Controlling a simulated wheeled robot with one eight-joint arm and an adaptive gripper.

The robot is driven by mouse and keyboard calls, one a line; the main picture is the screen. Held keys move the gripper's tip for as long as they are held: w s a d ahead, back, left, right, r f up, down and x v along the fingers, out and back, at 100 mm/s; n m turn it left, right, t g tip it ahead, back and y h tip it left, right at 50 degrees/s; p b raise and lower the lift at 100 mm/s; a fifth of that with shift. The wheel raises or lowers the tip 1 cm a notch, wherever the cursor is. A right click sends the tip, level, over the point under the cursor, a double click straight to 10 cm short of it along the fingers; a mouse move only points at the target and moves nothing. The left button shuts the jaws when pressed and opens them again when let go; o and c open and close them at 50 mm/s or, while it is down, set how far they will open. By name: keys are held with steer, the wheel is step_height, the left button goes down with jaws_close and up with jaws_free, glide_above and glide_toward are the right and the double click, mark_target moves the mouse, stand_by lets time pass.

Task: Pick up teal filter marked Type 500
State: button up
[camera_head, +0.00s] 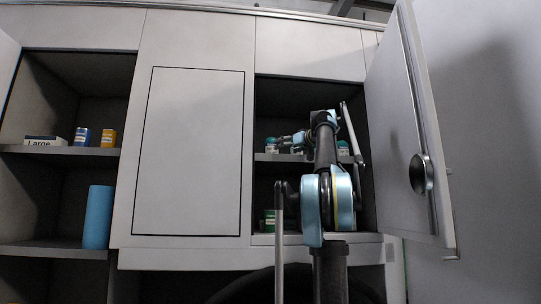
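A teal filter (271,145) stands on the upper shelf of the open right cabinet, at its left end. Another teal item (343,148) stands on the same shelf to the right of my arm. Any Type 500 marking is too small to read. My arm reaches up into this cabinet and hides much of the shelf. My gripper (286,139) appears to be at shelf height, pointing left, close to the left teal filter. Whether it touches the filter, and whether its fingers are open or shut, is too small to tell.
The right cabinet door (400,120) stands open beside my arm. A green item (270,220) is on the lower shelf. The left cabinet holds a white box (42,140), a blue can (82,137), an orange can (107,138) and a tall blue cylinder (98,217).

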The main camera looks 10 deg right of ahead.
mark_target(271, 152)
steer(key=x, duration=0.7)
steer(key=shift+w+a, duration=0.25)
steer(key=shift+w, duration=0.1)
steer(key=shift+x, duration=2.65)
steer(key=shift+f, duration=0.2)
steer(key=c, duration=1.5)
